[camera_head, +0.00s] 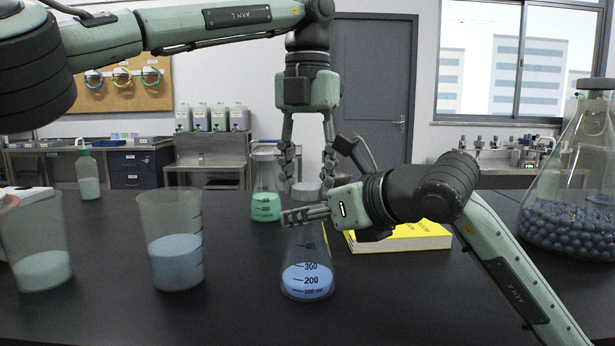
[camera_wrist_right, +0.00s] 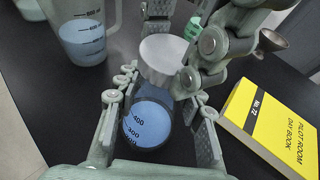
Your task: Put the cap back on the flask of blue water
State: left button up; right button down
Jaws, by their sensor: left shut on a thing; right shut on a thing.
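The flask of blue water (camera_head: 306,278) stands on the black bench, conical and graduated, with blue liquid in its lower part. It also shows in the right wrist view (camera_wrist_right: 148,122). My right gripper (camera_head: 306,213) comes in from the right and is shut around the flask's neck, hiding much of it. My left gripper (camera_head: 306,178) points down from above and is shut on the pale cap (camera_head: 305,191), right over the neck. The cap shows whitish in the right wrist view (camera_wrist_right: 165,57). I cannot tell whether it touches the flask's mouth.
A beaker of blue liquid (camera_head: 175,258) and another beaker (camera_head: 40,268) stand left. A green flask (camera_head: 265,205) stands behind. A yellow book (camera_head: 405,238) lies behind my right arm. A large flask of dark beads (camera_head: 570,228) stands far right. The front of the bench is clear.

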pick_arm(q)
jog(key=shift+c, duration=0.5)
pick_arm(e)
jog(key=shift+f, duration=0.15)
pick_arm(q)
jog(key=o, duration=1.4)
jog(key=shift+r, duration=0.1)
notch_tip(320, 180, up, 7)
jog(key=shift+r, duration=0.15)
pick_arm(e)
jog(key=c, duration=0.9)
grip_release()
